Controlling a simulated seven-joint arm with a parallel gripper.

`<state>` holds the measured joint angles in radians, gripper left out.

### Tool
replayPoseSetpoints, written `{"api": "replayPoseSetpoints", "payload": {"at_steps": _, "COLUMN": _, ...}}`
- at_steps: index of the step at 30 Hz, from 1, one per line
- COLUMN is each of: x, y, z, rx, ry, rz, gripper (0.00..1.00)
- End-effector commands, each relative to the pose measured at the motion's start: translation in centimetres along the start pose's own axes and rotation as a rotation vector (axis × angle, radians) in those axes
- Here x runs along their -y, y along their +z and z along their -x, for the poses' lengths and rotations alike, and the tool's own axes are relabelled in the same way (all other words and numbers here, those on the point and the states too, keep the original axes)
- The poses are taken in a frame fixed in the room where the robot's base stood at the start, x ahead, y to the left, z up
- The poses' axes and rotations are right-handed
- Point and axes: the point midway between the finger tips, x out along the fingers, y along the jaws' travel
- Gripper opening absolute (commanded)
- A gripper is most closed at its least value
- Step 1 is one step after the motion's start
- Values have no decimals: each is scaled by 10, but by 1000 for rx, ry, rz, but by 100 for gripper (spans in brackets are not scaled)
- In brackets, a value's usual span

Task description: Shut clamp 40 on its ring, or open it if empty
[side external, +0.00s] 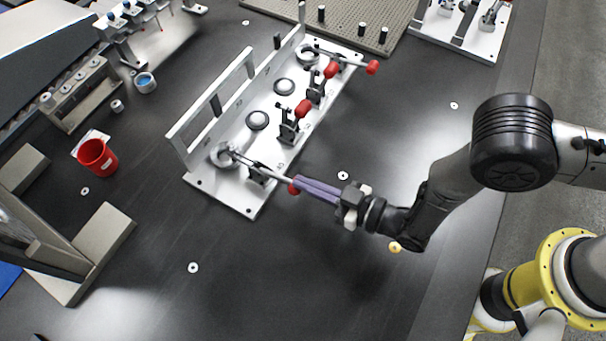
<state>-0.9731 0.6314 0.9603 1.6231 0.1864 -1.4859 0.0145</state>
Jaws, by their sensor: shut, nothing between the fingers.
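A white fixture plate (228,194) carries a row of toggle clamps with red-tipped handles. The nearest clamp (258,171) has its handle lying low and outward, its arm reaching over a grey metal ring (222,154). The far-end clamp (340,61) lies the same way over another ring (307,55). The two middle clamps (289,128) (314,92) have raised handles, beside dark round seats with no ring seen on them. The clamp numbers are too small to read surely. My gripper (299,184) is shut and empty, its fingertips at the nearest clamp's red handle end (293,188); contact is unclear.
A white upright rail (212,100) runs along the fixture's back side. A red cup (97,157), a vial rack (80,94) and grey blocks (102,240) stand to the left. A pegboard plate (350,22) lies behind. The dark table in front is mostly clear.

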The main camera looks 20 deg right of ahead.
Motion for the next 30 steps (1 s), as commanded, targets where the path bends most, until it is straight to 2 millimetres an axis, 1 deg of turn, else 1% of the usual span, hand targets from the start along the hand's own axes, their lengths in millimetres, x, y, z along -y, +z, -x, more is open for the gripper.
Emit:
{"api": "replayPoseSetpoints", "payload": {"at_steps": 1, "x": 0, "y": 10, "z": 3, "rx": 21, "ry": -1, "rz": 2, "gripper": 0}}
{"api": "replayPoseSetpoints", "payload": {"at_steps": 9, "x": 0, "y": 23, "z": 6, "rx": 31, "ry": -2, "rz": 3, "gripper": 0}}
{"api": "replayPoseSetpoints", "payload": {"at_steps": 26, "x": 0, "y": 26, "z": 7, "rx": 34, "ry": -4, "rz": 4, "gripper": 0}}
{"api": "replayPoseSetpoints", "payload": {"at_steps": 30, "x": 1, "y": 21, "z": 8, "rx": 29, "ry": -5, "rz": 4, "gripper": 0}}
